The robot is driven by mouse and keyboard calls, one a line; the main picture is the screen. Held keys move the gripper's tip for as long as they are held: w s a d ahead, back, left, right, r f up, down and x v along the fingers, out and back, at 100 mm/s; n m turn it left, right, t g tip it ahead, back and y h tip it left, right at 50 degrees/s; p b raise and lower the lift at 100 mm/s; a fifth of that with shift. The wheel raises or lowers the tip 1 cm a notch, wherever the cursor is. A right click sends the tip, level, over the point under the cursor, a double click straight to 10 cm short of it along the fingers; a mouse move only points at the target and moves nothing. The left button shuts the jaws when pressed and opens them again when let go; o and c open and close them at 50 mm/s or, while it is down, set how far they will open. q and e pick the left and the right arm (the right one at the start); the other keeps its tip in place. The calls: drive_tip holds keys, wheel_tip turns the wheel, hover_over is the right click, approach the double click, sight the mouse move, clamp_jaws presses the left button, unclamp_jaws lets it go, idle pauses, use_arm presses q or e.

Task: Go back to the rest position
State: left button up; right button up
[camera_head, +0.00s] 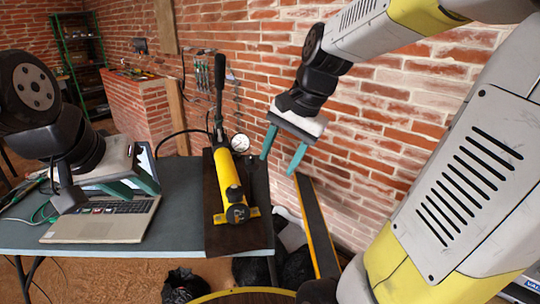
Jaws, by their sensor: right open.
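My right gripper (281,152) hangs in front of the brick wall, to the right of the yellow pump. Its two green fingers are spread apart with nothing between them. My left gripper (118,192) is at the left, over the laptop (97,228) on the table. Its green fingers point to the right. They partly overlap in this view, so I cannot tell how far apart they are. I see nothing held in it. Part of the laptop is hidden behind my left gripper.
A yellow hand pump (228,178) with an upright black lever and a gauge (240,143) stands on the table (180,185). A brick wall (370,150) runs behind. A green shelf (82,60) stands at the far left. Black bags (184,284) lie below the table.

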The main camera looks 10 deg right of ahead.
drive_tip(key=s+r+n+t+h, duration=0.1)
drive_tip(key=s+n+t, duration=0.2)
drive_tip(key=s+n, duration=0.5)
drive_tip(key=shift+d+r+t, duration=0.2)
drive_tip(key=shift+r+t, duration=0.1)
